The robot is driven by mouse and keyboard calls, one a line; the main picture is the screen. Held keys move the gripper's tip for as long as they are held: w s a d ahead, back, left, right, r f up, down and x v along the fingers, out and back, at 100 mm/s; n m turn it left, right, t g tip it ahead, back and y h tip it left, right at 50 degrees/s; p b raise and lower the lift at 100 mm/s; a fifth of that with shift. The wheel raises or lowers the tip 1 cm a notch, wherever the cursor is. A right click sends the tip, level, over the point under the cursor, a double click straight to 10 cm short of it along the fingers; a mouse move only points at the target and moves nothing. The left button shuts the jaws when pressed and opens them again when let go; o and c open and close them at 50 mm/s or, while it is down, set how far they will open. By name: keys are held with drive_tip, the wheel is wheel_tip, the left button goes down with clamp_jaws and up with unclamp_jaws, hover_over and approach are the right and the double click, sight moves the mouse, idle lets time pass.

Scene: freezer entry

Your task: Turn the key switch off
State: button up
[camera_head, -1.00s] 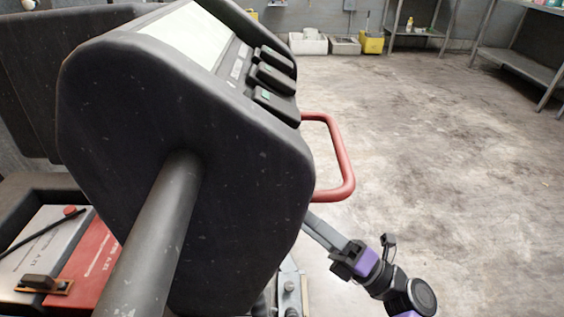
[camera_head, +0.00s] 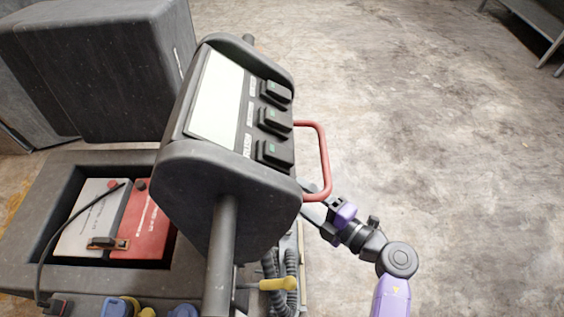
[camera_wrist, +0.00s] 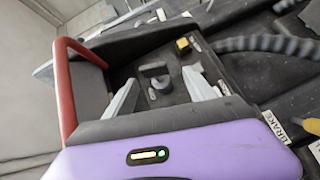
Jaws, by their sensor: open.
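The key switch (camera_wrist: 153,72) is a dark knob on a small round base on the machine's dark panel, in the wrist view. My gripper (camera_wrist: 159,78) is open, with one grey finger left and one right of the key switch. I cannot tell whether either finger touches it. In the head view my gripper (camera_head: 312,207) is at the right side of the console, by the lower end of the red handle; its fingertips and the key switch are hidden behind the console.
The red handle (camera_head: 324,160) juts from the console (camera_head: 215,165); it also shows in the wrist view, left of my gripper (camera_wrist: 65,90). A battery bay (camera_head: 60,190), hoses (camera_head: 290,270) and a yellow lever (camera_head: 278,284) are nearby.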

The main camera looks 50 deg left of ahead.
drive_tip(key=shift+w+a+r+h+p, duration=0.15)
drive_tip(key=shift+w+r+h+p, duration=0.1)
drive_tip(key=shift+r+h+p, duration=0.35)
drive_tip(key=x, duration=0.7)
drive_tip(key=shift+a+b, duration=0.35)
drive_tip(key=shift+b, duration=0.1)
drive_tip(key=shift+c, duration=0.2)
